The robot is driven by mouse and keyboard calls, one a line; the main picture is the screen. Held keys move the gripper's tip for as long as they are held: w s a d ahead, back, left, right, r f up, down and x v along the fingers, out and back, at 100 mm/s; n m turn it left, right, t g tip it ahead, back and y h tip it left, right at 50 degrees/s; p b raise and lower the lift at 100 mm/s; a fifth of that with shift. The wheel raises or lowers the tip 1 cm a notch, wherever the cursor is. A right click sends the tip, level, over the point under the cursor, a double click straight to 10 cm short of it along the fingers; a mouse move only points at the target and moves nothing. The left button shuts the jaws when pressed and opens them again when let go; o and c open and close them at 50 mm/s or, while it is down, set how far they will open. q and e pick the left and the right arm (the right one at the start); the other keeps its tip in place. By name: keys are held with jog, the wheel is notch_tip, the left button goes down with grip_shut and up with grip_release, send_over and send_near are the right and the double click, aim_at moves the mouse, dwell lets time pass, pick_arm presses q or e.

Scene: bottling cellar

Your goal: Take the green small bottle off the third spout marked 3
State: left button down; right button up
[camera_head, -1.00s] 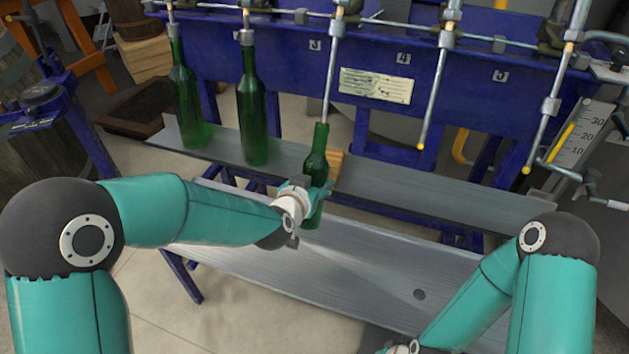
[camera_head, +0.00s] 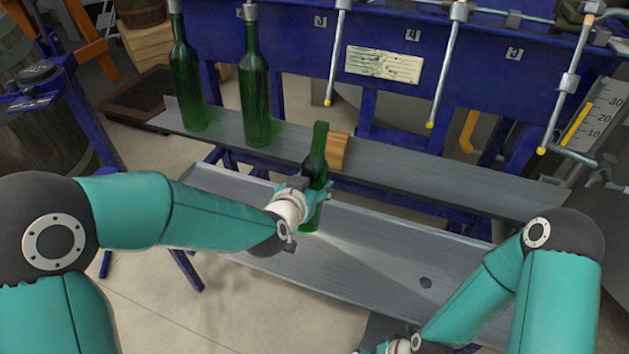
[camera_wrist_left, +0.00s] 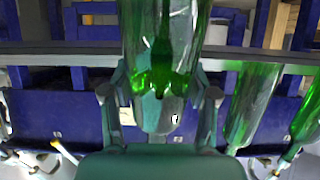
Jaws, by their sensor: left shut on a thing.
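The green small bottle (camera_head: 314,165) is upright, in front of the upper shelf and over the lower tray. In the left wrist view the bottle (camera_wrist_left: 160,45) fills the space between the two fingers (camera_wrist_left: 160,98). The third spout (camera_head: 335,60), below the plate marked 3 (camera_head: 320,21), hangs with its yellow tip bare, apart from the bottle's mouth. My right wrist (camera_head: 405,345) shows at the bottom edge; its fingers cannot be made out.
Two tall green bottles (camera_head: 254,95) (camera_head: 186,80) stand on the upper shelf (camera_head: 430,180) at the left, under their spouts. A wooden block (camera_head: 339,150) sits on this shelf behind the small bottle. Bare spouts hang to the right. The lower tray (camera_head: 375,250) is empty.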

pick_arm(q)
jog(key=shift+f+v, duration=0.15)
jog(key=shift+v, duration=1.25)
jog(key=shift+f+v, duration=0.1)
jog(key=shift+v, duration=1.25)
jog(key=shift+s+a+f, duration=0.1)
jog(key=shift+s+a, duration=0.05)
